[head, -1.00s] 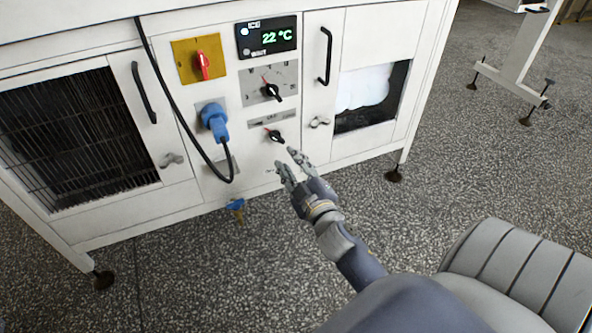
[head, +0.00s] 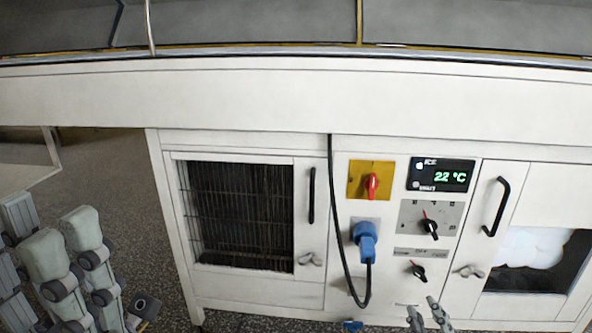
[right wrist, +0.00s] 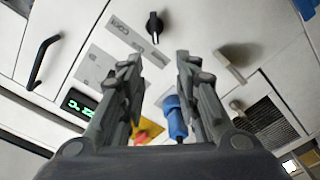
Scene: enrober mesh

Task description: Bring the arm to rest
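My right gripper (head: 428,312) shows only by its fingertips at the bottom edge of the head view, in front of the cabinet's control panel below the lower black knob (head: 416,271). In the right wrist view the gripper (right wrist: 157,62) has its two fingers spread apart, with nothing between the tips. The lower knob (right wrist: 154,25) stands beyond the fingertips, apart from them. My right arm is otherwise out of the head view.
The white cabinet (head: 240,145) carries a yellow plate with a red switch (head: 371,185), a blue plug (head: 365,240) with a hanging black cable, an upper knob (head: 430,227) and a 22 °C display (head: 442,175). Door handles (head: 497,207) stick out. Grey jointed parts are at lower left.

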